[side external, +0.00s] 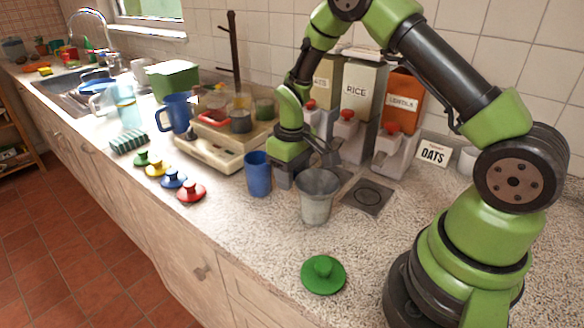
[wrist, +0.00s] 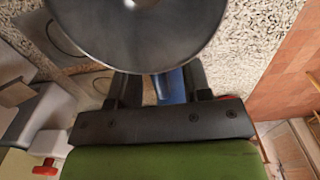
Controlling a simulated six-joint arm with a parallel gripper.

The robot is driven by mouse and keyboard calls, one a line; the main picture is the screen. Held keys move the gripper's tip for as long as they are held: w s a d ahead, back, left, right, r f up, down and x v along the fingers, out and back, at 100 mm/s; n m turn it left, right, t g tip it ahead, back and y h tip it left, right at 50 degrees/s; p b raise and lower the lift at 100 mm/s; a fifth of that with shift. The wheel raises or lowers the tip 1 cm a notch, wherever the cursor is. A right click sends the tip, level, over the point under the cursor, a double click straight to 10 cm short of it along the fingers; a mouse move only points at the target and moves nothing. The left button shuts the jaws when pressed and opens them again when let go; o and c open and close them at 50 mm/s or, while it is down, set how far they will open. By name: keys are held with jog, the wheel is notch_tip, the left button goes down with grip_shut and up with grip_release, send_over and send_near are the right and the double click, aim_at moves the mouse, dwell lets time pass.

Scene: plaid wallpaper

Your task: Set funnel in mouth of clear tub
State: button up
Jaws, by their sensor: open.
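The grey metallic funnel (side external: 318,181) sits wide end up in the mouth of the clear tub (side external: 316,210), which stands on the counter; its spout is hard to make out through the wall. In the wrist view the funnel's round grey top (wrist: 140,25) fills the upper middle and hides the tub. My gripper (side external: 305,168) is just behind and left of the funnel, with its fingers apart. In the wrist view my gripper (wrist: 158,88) is open, with its finger ends partly hidden by the funnel; I cannot tell whether they touch it.
A blue cup (side external: 258,174) stands close to the left of my gripper. A green knobbed lid (side external: 323,273) lies in front. Dispensers (side external: 345,138) and an OATS card (side external: 433,152) stand behind. Several coloured lids (side external: 173,178) and a scale-like appliance (side external: 220,150) are at left.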

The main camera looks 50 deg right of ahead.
notch_tip(320, 180, up, 9)
jog(key=shift+r, duration=0.45)
jog(key=shift+r, duration=0.25)
jog(key=s+a+r+m+t+y, duration=0.1)
jog(key=s+a+r+m+t, duration=0.1)
jog(key=s+r, duration=0.5)
jog(key=s+a+r+m+t+y, duration=0.1)
jog(key=s+a+r+t, duration=0.4)
jog(key=s, duration=0.7)
notch_tip(320, 180, up, 3)
jog(key=shift+a+f+m, duration=0.15)
jog(key=shift+a+m, duration=0.35)
jog(key=shift+a, duration=0.15)
